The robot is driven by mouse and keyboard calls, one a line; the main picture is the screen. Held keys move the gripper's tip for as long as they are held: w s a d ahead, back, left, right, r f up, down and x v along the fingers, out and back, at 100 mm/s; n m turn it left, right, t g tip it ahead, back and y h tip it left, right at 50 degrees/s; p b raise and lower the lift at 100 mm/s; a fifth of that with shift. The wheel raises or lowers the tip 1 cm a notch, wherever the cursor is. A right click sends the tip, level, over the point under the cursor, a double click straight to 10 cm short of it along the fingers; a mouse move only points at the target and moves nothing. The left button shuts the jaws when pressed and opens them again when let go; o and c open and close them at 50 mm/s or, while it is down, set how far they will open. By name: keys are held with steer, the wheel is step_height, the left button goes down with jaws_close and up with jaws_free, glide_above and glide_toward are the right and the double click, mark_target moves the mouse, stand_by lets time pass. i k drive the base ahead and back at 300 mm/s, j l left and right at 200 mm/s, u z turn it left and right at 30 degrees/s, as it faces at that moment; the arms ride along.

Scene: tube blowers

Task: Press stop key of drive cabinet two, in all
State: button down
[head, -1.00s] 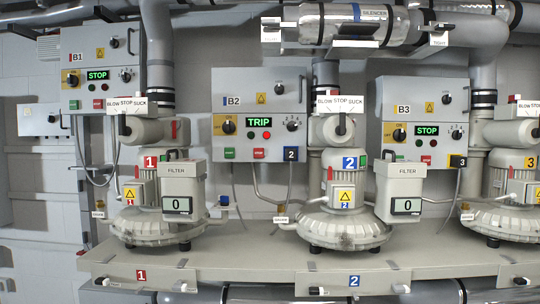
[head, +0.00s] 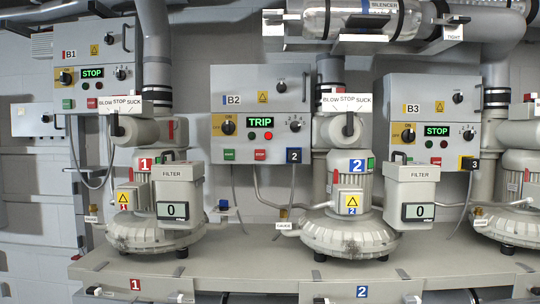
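Drive cabinet two (head: 283,92), labelled B2, is a grey box on the wall at the middle of the head view. Its display (head: 260,122) reads TRIP in green, with a red lamp (head: 268,135) lit below it. The stop key (head: 260,155) is the small red key at the cabinet's lower edge, right of a green key (head: 229,155). Nothing covers the stop key. My gripper is not in view.
Cabinet B1 (head: 110,45) at left and cabinet B3 (head: 440,95) at right both read STOP. Blowers 1 (head: 150,228) and 2 (head: 350,235) stand on a grey bench (head: 250,265) before the wall. Filter boxes (head: 178,175) stick out in front. A silencer pipe (head: 365,20) hangs above.

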mark_target(260, 154)
steer(key=i, duration=0.85)
